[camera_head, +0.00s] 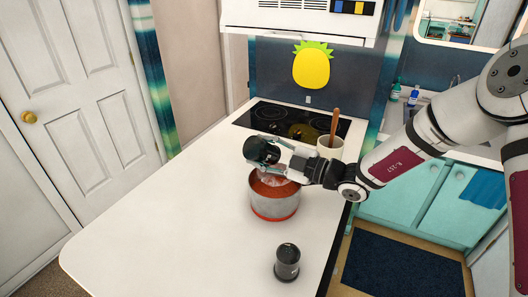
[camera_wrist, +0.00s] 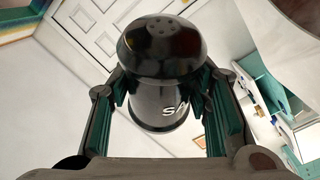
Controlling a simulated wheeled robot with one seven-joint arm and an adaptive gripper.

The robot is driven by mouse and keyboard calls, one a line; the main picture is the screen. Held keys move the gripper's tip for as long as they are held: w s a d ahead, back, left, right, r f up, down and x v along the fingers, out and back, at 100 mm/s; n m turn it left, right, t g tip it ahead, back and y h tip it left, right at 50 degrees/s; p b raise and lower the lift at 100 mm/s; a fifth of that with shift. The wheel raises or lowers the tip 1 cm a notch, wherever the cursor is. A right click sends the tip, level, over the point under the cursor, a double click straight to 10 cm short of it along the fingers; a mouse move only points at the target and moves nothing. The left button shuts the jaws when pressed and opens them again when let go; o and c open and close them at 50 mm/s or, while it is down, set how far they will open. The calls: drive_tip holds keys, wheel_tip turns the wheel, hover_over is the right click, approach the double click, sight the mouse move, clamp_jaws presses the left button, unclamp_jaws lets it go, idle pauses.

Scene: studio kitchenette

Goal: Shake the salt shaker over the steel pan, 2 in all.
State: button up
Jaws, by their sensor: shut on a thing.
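My gripper (camera_head: 268,156) is shut on the salt shaker (camera_head: 256,149), a black shaker held above the steel pan (camera_head: 275,205). In the wrist view the salt shaker (camera_wrist: 160,50) sits between both green-padded fingers of my gripper (camera_wrist: 162,92). Its domed cap with small holes shows, and part of a white label reading "SA". It looks tilted in the head view; the exact angle is hard to tell. The steel pan has a reddish inside and an orange-red base and stands on the white counter. My gripper hides part of its rim.
A second dark shaker (camera_head: 287,262) stands on the counter (camera_head: 170,220) in front of the pan. A pale crock (camera_head: 330,149) with a wooden utensil stands behind, near the black cooktop (camera_head: 262,117). The counter's left side is clear.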

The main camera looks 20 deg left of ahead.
sight(269, 163)
idle(0.3)
wheel_tip(269, 163, down, 3)
drive_tip(key=shift+f+b, duration=0.15)
drive_tip(key=shift+b, duration=0.15)
drive_tip(key=shift+r, duration=0.2)
drive_tip(key=shift+r+p, duration=0.7)
drive_tip(key=shift+r, duration=0.8)
drive_tip(key=shift+f+b, duration=0.3)
drive_tip(key=shift+f, duration=1.4)
